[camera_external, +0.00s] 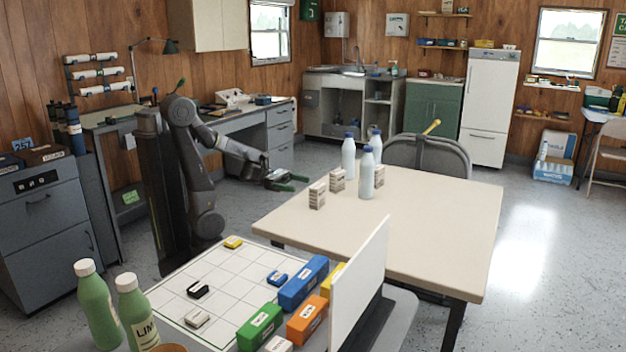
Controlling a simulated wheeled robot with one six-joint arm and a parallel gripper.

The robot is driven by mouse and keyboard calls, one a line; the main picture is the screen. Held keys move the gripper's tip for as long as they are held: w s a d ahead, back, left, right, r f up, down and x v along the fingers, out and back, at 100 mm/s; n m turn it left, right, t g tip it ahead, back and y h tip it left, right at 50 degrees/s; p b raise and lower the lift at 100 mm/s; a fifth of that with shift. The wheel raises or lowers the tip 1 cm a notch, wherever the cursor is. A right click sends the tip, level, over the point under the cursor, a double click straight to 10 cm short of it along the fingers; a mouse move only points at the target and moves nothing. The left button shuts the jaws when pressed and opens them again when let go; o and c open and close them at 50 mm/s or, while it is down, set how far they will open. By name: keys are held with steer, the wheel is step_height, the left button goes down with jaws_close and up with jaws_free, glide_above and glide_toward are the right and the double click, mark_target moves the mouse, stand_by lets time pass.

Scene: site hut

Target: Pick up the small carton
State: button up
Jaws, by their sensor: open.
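Several small items stand on the beige table (440,215). Three are small pale cartons with brownish printing: one nearest my arm (317,196), one just behind it (337,181), and one partly hidden behind a bottle (379,177). I cannot tell which of them the task means. My gripper (292,182) is open and empty, with green on its fingers. In the picture it is left of the nearest carton, near the table's left edge, and apart from it.
White bottles with blue caps (367,175) stand close beside the cartons. A grey chair (430,155) is behind the table. A white upright panel (358,285) and a gridded board (205,300) with coloured blocks are in front. The table's right side is clear.

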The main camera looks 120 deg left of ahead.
mark_target(317, 185)
steer(key=shift+w+a+b, duration=0.15)
steer(key=shift+w+b, duration=0.25)
steer(key=shift+w, duration=4.15)
steer(key=shift+c, duration=0.2)
steer(key=c, duration=1)
